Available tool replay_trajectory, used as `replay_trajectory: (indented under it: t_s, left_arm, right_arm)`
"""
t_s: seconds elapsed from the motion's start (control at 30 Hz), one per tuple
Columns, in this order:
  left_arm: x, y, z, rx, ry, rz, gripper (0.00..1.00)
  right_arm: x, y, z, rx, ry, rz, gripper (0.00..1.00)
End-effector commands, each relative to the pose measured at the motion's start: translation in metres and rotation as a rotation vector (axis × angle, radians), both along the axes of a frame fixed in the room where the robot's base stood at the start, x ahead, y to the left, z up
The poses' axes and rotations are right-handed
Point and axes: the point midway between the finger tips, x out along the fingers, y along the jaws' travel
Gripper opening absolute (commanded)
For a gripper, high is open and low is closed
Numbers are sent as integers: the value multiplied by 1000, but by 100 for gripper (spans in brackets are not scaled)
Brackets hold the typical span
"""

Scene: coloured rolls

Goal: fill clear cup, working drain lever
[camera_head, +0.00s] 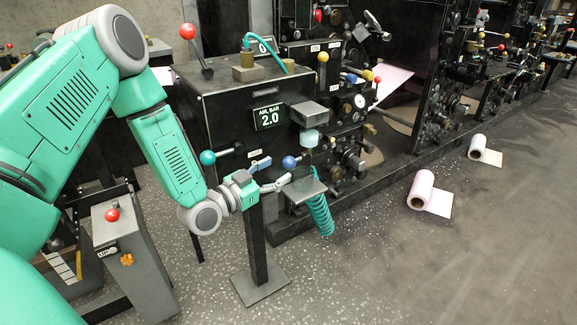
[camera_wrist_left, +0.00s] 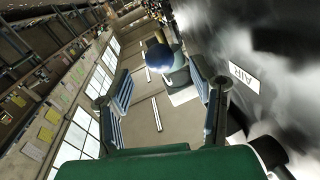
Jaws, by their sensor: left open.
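A drain lever with a blue ball knob (camera_head: 289,162) sticks out of the black machine, below a pale clear cup (camera_head: 310,137). The cup hangs under a grey block (camera_head: 308,114); its fill level is too small to tell. My left gripper (camera_head: 275,173) is open and empty, with its fingers pointing at the blue knob. In the left wrist view the blue knob (camera_wrist_left: 158,56) appears between and beyond the open fingers (camera_wrist_left: 162,82). Contact is not visible. My right gripper is not in view.
A small shelf plate (camera_head: 303,190) with a green coiled hose (camera_head: 320,214) sits just below the knob. A post on a flat base (camera_head: 260,283) stands under my gripper. A teal-knobbed lever (camera_head: 207,157) is to the left. Paper rolls (camera_head: 422,190) lie on the open floor at right.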

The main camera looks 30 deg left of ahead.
Motion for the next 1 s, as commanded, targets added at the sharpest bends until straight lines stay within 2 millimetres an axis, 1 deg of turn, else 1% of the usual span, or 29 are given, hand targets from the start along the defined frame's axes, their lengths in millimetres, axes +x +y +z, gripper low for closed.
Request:
replay_trajectory:
  t_s: [0.03,0.1,0.2,0.3,0.43,0.67,0.7,0.77,0.8,0.83,1.0]
  left_arm:
    - [10,-2,-1,1,-4,-1,51]
    - [22,-4,-1,1,-2,0,51]
    - [35,-7,-1,0,-2,0,51]
    - [44,-8,-1,-1,0,0,51]
    - [49,-9,0,-2,0,1,51]
    - [49,-9,0,-2,1,0,51]
    - [49,-9,0,-2,1,0,44]
    - [49,-9,0,-2,1,0,22]
    - [49,-9,0,-2,1,0,8]
    - [49,-9,0,-2,1,0,0]
    - [49,-9,0,0,3,1,0]
  right_arm:
    - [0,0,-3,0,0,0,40]
    - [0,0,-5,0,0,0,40]
    - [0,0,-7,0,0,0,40]
    - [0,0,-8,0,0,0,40]
    - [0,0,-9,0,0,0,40]
    - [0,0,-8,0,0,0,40]
    - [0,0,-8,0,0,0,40]
    - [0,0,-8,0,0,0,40]
    - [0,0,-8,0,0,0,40]
    - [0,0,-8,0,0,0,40]
    - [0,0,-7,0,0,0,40]
